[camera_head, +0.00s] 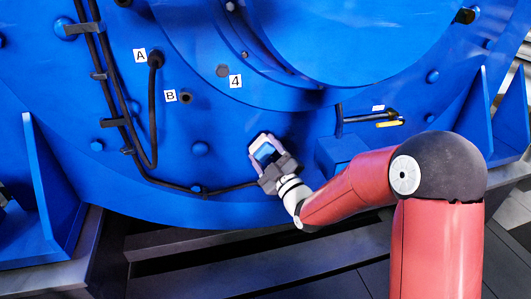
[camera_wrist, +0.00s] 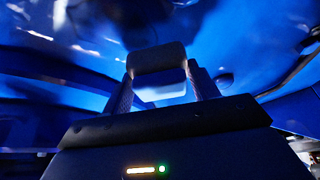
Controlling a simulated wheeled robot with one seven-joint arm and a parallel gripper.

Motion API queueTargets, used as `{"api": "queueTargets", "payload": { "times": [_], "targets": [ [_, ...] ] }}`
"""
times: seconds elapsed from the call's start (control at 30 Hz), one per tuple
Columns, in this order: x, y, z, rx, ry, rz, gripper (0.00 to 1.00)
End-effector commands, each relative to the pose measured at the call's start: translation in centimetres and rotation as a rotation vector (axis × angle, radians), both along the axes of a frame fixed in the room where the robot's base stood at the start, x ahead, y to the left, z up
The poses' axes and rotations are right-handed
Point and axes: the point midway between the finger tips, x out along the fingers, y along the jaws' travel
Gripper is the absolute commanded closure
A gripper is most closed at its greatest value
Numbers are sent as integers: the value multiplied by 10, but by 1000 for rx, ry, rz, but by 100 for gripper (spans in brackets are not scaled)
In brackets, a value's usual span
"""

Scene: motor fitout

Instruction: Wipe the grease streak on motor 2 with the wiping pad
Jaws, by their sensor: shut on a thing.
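A large blue motor (camera_head: 70,155) fills most of the head view; no motor number that I can read as 2 shows on it. My gripper (camera_head: 265,150) is in front of the lower middle of the motor's face. In the wrist view my gripper (camera_wrist: 158,70) is shut on a dark, rounded block, which I take for the wiping pad (camera_wrist: 158,56). The pad is held across the fingertips, against a blurred blue surface. I cannot tell whether it touches the motor. I cannot make out a grease streak in either view.
Dark cables (camera_head: 150,110) run down the motor's left side and along its bottom, passing near my gripper. Labels A, B and 4 (camera_head: 235,81) mark the face. A tool with a yellow part (camera_head: 389,124) is right of my gripper, above a blue block (camera_head: 338,152).

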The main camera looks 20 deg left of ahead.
Motion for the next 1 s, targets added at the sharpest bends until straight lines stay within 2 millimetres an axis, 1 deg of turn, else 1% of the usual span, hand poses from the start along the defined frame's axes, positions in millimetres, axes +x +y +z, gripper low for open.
{"api": "queueTargets", "payload": {
  "times": [0.27,1.0],
  "targets": [
    [1,0,0,0,0,0,59],
    [13,8,0,0,-1,1,59]
  ]
}}
